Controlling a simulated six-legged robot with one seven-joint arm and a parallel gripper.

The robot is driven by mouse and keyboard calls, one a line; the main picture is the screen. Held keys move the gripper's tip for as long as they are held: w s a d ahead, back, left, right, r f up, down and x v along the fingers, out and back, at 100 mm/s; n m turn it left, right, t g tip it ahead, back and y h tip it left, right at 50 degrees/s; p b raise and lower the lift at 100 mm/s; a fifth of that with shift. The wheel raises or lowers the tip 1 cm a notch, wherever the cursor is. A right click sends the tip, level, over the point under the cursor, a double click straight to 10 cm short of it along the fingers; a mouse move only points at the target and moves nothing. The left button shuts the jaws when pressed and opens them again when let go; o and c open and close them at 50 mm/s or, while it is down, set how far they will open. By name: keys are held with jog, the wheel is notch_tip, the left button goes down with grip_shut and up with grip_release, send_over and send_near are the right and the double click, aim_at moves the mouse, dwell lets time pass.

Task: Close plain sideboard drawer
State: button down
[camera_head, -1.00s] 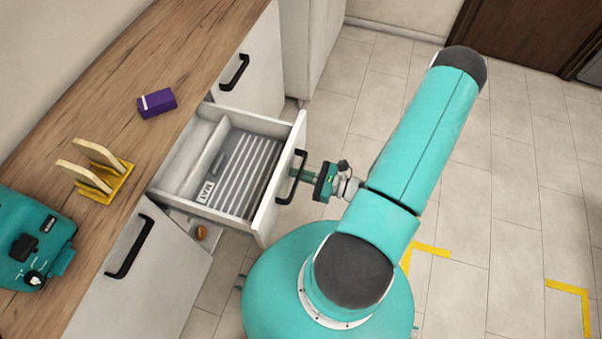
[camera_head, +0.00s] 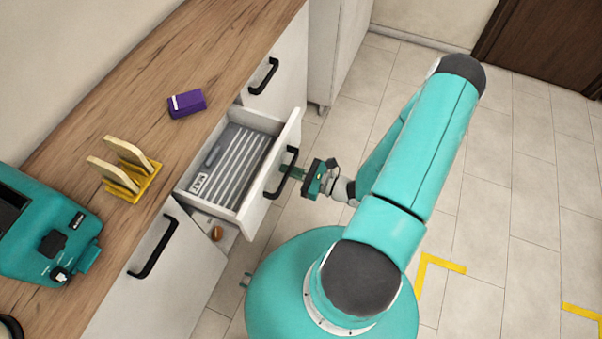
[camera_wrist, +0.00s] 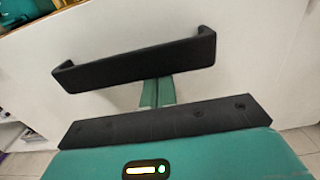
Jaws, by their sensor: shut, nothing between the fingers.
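The white sideboard drawer (camera_head: 258,208) is partly open in the head view, with a ribbed grey insert inside. Its black bar handle (camera_head: 287,176) is on the front panel. In the wrist view the white drawer front (camera_wrist: 245,75) fills most of the picture, with the handle (camera_wrist: 140,62) across it. My gripper (camera_head: 297,173) is at the drawer front by the handle. Its green fingers (camera_wrist: 157,92) are shut with nothing between them and pass behind the handle bar towards the panel. Whether the fingertips touch the panel is hidden by the bar.
On the wooden worktop (camera_head: 130,95) are a purple box (camera_head: 187,104), a yellow rack with boards (camera_head: 140,186) and a teal appliance (camera_head: 40,225). Another cupboard door (camera_head: 150,255) below stands beside the drawer. Tiled floor (camera_head: 480,190) is free on the right.

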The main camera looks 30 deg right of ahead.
jog(key=x, duration=2.1)
jog(key=shift+a, duration=0.1)
jog(key=shift+w+a, duration=0.1)
jog(key=shift+w+a, duration=0.1)
